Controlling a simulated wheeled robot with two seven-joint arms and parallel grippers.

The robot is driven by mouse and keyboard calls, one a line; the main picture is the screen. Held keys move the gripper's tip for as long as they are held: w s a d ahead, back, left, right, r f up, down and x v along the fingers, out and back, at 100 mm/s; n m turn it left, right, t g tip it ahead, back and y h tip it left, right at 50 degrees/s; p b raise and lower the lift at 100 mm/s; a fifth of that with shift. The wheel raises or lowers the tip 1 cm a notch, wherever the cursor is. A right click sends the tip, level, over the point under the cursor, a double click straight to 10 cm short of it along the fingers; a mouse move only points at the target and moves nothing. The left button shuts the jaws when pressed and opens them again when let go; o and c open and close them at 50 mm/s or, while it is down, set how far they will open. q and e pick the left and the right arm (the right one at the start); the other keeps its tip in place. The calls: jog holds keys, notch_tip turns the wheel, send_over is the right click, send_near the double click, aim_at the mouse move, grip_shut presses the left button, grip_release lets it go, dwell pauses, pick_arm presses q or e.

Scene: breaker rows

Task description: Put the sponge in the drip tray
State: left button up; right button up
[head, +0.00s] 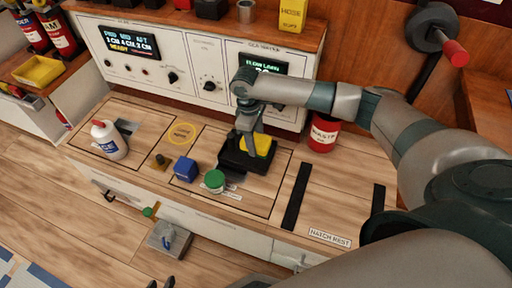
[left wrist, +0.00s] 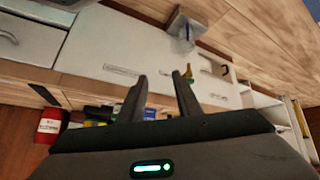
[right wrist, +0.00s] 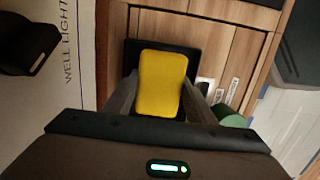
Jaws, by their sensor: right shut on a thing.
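The yellow sponge (head: 262,146) is between the fingers of my right gripper (head: 250,148), which is shut on it. It also shows in the right wrist view (right wrist: 160,85), flat face toward the camera. The black drip tray (head: 232,163) lies on the wooden counter directly under the sponge; its dark rim shows around the sponge in the right wrist view (right wrist: 196,62). I cannot tell whether the sponge touches the tray floor. My left gripper (left wrist: 160,95) is open and empty, away from the counter top; its fingertips show at the bottom edge of the head view (head: 161,283).
A green-topped item (head: 214,180) and a blue block (head: 186,169) stand left of the tray. A white bottle (head: 108,140) stands further left. A red can (head: 323,134) is behind right. Black strips (head: 297,197) lie at right. The white instrument panel (head: 185,65) rises behind.

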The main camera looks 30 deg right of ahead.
notch_tip(320, 180, down, 4)
jog(key=shift+r+b, duration=0.25)
jog(key=shift+b, duration=0.2)
jog(key=shift+f, duration=0.25)
pick_arm(q)
jog(key=shift+w+d+r+t+h, duration=0.15)
jog(key=shift+w+d+t+h, duration=0.15)
jog(key=shift+d, duration=0.35)
pick_arm(e)
jog(key=shift+f, duration=0.1)
jog(key=o, duration=1.1)
pick_arm(q)
jog(key=shift+a, duration=0.25)
